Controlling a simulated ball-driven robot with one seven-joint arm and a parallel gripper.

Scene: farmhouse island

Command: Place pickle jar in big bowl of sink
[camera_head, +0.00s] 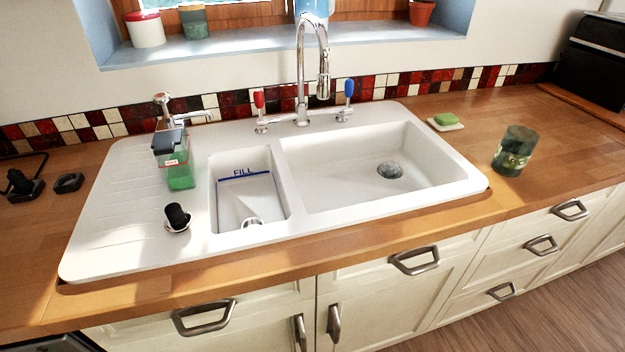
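A dark green glass jar (514,151), which looks like the pickle jar, stands upright on the wooden counter to the right of the sink. The big bowl (345,180) is the wide right basin of the white sink (130,225). It is empty, with a round drain (390,170) in its floor. The jar is outside the bowl, apart from the sink's right rim. My gripper is not in view.
A tall tap (301,75) rises behind the big bowl, with red and blue handles. A green soap bar (444,119) lies on a dish behind the jar. A small basin (240,195), a green-filled container (175,160) and a black knob (177,217) are left. The front counter strip is clear.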

